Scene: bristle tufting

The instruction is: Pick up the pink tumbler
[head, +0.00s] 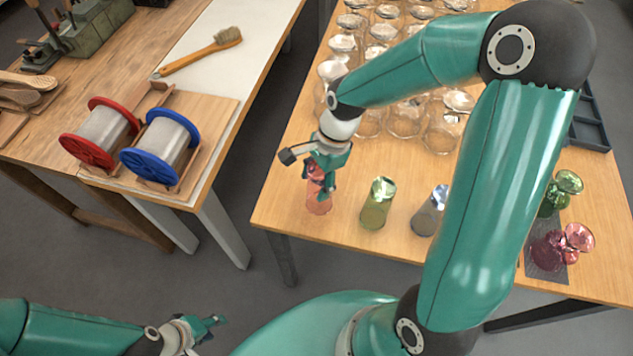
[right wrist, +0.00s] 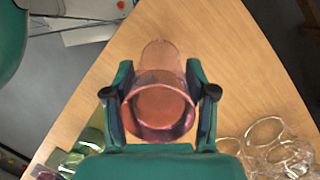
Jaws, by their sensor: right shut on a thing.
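The pink tumbler (head: 319,199) stands at the front left corner of the right-hand table. My right gripper (head: 321,180) comes down on it from above, its fingers at the tumbler's upper part. In the right wrist view, the pink tumbler (right wrist: 160,105) sits between the two fingers of my right gripper (right wrist: 160,95), with a finger against each side. Whether its base touches the table is hard to tell. My left gripper (head: 208,325) is at the bottom left, over the floor and away from the tables; its finger gap is too small to judge.
A green tumbler (head: 377,204) and a blue-grey tumbler (head: 429,212) stand to the right of the pink one. Many clear glasses (head: 405,118) fill the table behind. Green and pink glassware (head: 562,240) sits on a dark mat at the right. Red and blue spools (head: 160,145) are on the left bench.

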